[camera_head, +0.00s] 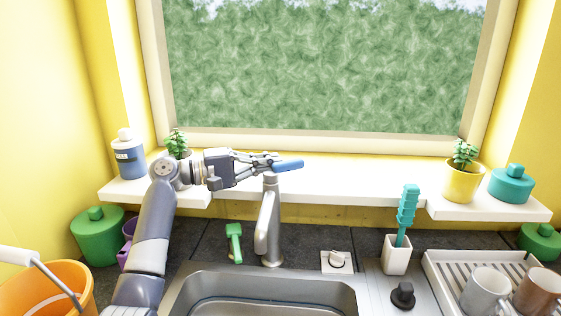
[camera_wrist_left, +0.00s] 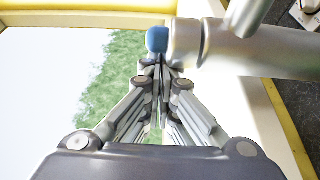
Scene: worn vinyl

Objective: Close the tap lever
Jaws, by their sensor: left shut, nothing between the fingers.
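The tap (camera_head: 268,222) stands behind the sink, a silver column with a spout. Its blue-tipped lever (camera_head: 287,165) sticks out to the right from the top of the column. My left gripper (camera_head: 272,163) is at the top of the tap, fingers pointing right, just beside the lever. In the left wrist view the blue lever end (camera_wrist_left: 157,40) shows just past the closed fingertips (camera_wrist_left: 158,62), with the silver tap body (camera_wrist_left: 195,45) to their right. The fingers are together and hold nothing. I cannot tell whether they touch the lever. My right gripper is not in view.
The sink (camera_head: 260,290) lies in front. A green tool (camera_head: 234,242) and a white holder with a teal brush (camera_head: 396,253) stand either side of the tap. A dish rack (camera_head: 440,272) with mugs is at the right, an orange bucket (camera_head: 75,290) at the left. The window sill (camera_head: 340,180) is behind.

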